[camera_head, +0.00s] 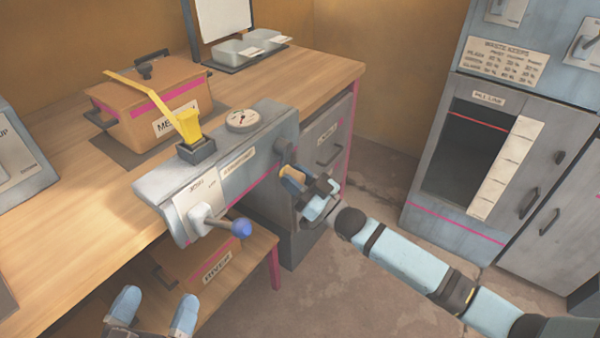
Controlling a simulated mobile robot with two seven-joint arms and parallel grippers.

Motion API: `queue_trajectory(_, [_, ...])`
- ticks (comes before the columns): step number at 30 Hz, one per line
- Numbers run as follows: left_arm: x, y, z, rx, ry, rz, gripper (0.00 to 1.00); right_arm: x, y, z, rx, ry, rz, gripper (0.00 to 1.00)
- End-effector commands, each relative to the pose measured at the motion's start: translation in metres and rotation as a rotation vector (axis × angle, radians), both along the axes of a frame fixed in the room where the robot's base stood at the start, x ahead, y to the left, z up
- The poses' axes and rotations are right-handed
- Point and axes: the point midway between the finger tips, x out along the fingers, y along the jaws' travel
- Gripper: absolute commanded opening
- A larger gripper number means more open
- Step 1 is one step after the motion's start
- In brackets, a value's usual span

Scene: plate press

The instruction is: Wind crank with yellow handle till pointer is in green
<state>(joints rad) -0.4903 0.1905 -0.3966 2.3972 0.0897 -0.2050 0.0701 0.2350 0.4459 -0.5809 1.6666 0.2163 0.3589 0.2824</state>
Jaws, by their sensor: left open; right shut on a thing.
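The press (225,160) is a grey block on the edge of the wooden bench. A round dial (242,119) with a pointer sits on its top; the pointer and any green band are too small to read. The crank's yellow handle (292,176) sticks out at the press's right end. My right gripper (304,186) is shut on the handle and hides part of it. My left gripper (153,309) is open and empty, low at the front left, apart from the press.
A lever with a blue knob (241,228) juts from the press front. A yellow piece (187,125) stands in a socket on top. An orange box (150,108) and grey trays (236,52) are on the bench. A grey cabinet (455,215) stands right; floor between is clear.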

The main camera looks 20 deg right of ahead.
Motion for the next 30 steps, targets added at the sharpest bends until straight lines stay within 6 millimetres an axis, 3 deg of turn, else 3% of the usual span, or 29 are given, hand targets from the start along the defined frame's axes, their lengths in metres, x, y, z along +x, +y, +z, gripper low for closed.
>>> queue_trajectory(5, [-0.002,0.017,-0.037,0.127,0.206,0.044,1.0,-0.006,0.009,0.011,0.124,0.098,0.002,0.0])
queue_trajectory(12, [-0.026,0.047,-0.097,0.291,0.489,0.086,1.0,-0.013,0.016,0.017,0.295,0.231,0.001,0.0])
queue_trajectory(30, [-0.027,0.053,-0.096,0.342,0.531,0.1,1.0,-0.019,0.024,0.025,0.523,0.408,0.002,0.0])
